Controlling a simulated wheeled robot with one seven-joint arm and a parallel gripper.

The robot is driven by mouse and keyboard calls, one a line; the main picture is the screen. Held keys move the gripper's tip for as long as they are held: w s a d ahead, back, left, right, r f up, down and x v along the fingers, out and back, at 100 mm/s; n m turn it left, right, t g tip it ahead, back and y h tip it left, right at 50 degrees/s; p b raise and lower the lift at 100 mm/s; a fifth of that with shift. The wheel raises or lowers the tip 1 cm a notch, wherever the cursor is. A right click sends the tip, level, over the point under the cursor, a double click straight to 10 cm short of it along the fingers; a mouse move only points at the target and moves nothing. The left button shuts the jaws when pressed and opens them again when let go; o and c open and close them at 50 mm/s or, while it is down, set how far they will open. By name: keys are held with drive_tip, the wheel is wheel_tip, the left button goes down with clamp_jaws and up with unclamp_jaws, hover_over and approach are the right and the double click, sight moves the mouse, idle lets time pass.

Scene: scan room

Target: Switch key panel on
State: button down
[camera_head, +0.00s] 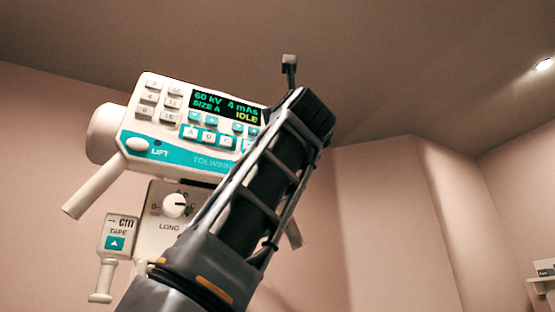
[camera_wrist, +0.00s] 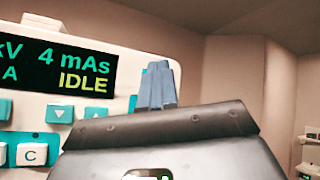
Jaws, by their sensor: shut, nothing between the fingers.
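The white key panel (camera_head: 165,122) has a lit display (camera_head: 226,106) reading "60 kV 4 mAs SIZE A IDLE", grey number keys, teal and white buttons, and a LIFT button (camera_head: 137,144). My arm covers its lower right part. My gripper (camera_head: 289,62) is shut and empty, just above and right of the panel's upper right corner in the head view. In the wrist view the fingers (camera_wrist: 158,85) stand by the panel's right edge, beside the display (camera_wrist: 60,68). I cannot tell whether they touch the panel.
Below the panel is a box with a white knob (camera_head: 174,205) marked LONG, and a small TAPE unit (camera_head: 117,236). The right side is open up to the pink walls; a shelf (camera_head: 543,278) is at far right.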

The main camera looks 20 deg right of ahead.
drive_tip(key=shift+s, duration=0.65)
drive_tip(key=s+b, duration=0.1)
drive_tip(key=s, duration=0.4)
idle(0.8)
